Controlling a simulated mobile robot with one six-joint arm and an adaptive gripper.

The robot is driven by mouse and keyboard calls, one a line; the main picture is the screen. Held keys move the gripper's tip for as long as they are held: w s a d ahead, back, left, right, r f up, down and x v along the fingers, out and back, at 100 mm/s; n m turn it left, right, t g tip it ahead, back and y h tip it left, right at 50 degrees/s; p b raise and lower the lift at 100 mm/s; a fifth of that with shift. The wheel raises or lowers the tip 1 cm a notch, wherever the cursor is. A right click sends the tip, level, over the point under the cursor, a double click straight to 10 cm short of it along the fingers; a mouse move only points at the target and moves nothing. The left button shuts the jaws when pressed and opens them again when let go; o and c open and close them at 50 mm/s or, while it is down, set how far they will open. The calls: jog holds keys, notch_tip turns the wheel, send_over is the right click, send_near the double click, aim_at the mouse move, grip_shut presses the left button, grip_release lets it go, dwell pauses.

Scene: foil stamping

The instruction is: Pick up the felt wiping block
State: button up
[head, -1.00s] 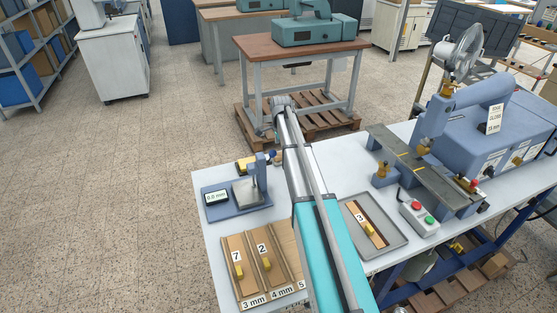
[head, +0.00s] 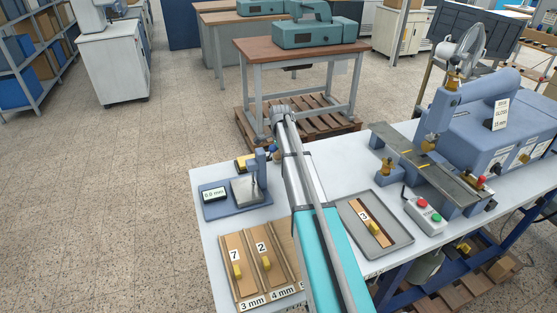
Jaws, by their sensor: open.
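I cannot clearly identify the felt wiping block. A small yellow-and-dark block (head: 243,162) lies at the table's far left edge, behind the blue thickness gauge (head: 236,205), and may be it. It is partly hidden by the gauge. My teal and silver arm reaches forward over the middle of the table. My gripper cannot be made out; the arm's far end hides whatever is beyond and below it.
The white table (head: 205,240) carries wooden strips numbered 7 (head: 236,272) and 2 (head: 264,262), a grey tray (head: 400,236) with a strip, a red-green button box (head: 425,215) and a blue stamping press (head: 470,130). Open floor lies left.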

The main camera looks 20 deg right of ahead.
dwell(0.5)
jog(key=c, duration=1.2)
jog(key=shift+r, duration=0.2)
notch_tip(320, 180, up, 2)
jog(key=p, duration=0.2)
jog(key=shift+r+p, duration=0.1)
jog(key=shift+p, duration=0.2)
jog(key=s+d+r+p, duration=0.1)
jog(key=s+r+p, duration=0.9)
jog(key=s, duration=0.4)
jog(key=shift+d+r, duration=0.2)
jog(key=shift+r, duration=0.05)
jog(key=o, duration=0.7)
jog(key=shift+c, duration=0.2)
jog(key=c, duration=0.5)
